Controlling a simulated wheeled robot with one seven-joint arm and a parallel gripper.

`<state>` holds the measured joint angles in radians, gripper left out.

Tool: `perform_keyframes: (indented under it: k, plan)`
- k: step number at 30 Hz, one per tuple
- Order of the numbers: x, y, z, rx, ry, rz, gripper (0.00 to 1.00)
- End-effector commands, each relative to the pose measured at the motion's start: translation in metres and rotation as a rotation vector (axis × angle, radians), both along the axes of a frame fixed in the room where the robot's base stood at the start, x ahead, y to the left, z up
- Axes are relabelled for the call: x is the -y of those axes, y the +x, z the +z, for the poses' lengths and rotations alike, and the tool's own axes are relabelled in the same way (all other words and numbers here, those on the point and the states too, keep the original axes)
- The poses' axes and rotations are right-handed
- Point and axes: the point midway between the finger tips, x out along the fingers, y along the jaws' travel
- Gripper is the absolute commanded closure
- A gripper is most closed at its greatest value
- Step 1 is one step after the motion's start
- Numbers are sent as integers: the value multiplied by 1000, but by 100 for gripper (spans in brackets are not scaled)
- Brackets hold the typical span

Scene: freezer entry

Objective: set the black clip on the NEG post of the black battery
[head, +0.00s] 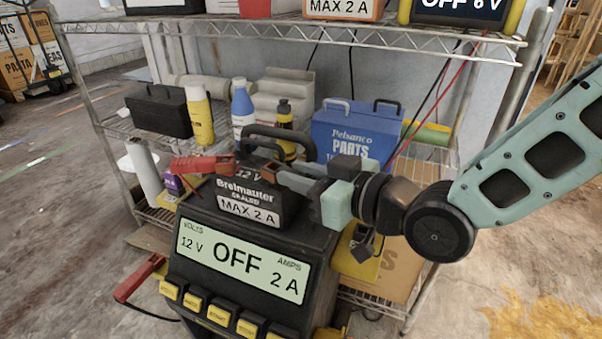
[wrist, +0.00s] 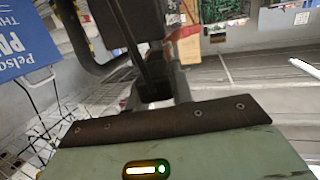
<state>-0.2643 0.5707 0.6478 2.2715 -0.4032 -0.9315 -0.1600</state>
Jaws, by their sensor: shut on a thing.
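The black battery (head: 243,203), labelled 12 V and MAX 2 A, stands on top of the charger (head: 180,255), whose screen reads OFF, 12 V, 2 A. A red clip (head: 205,164) sits at the battery's left top. My gripper (head: 308,180) comes in from the right, at the battery's right top edge. It is shut on the black clip, whose coppery jaw (head: 291,182) seems to show at the fingertips; the rest is mostly hidden. The NEG post is not clearly visible, so I cannot tell whether the clip touches it. In the wrist view, dark fingers (wrist: 158,85) point away.
A wire shelf behind holds a blue parts box (head: 350,130), a yellow bottle (head: 199,105), a blue-topped bottle (head: 242,105) and a black toolbox (head: 158,112). The battery's black handle (head: 290,135) rises near my gripper. Another red-handled item (head: 138,279) lies at the charger's left.

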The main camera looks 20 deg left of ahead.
Motion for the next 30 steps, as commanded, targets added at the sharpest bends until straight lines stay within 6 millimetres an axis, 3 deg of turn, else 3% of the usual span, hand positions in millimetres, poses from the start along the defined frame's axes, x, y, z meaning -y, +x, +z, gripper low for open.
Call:
perform_keyframes:
  k: [15, 16, 18, 30]
  plan:
    - [0, 0, -12, 0, 1, 0, 100]
    - [0, 0, -11, 0, 1, 0, 72]
    - [0, 0, -10, 0, 1, 0, 52]
    - [0, 0, -11, 0, 0, 0, 52]
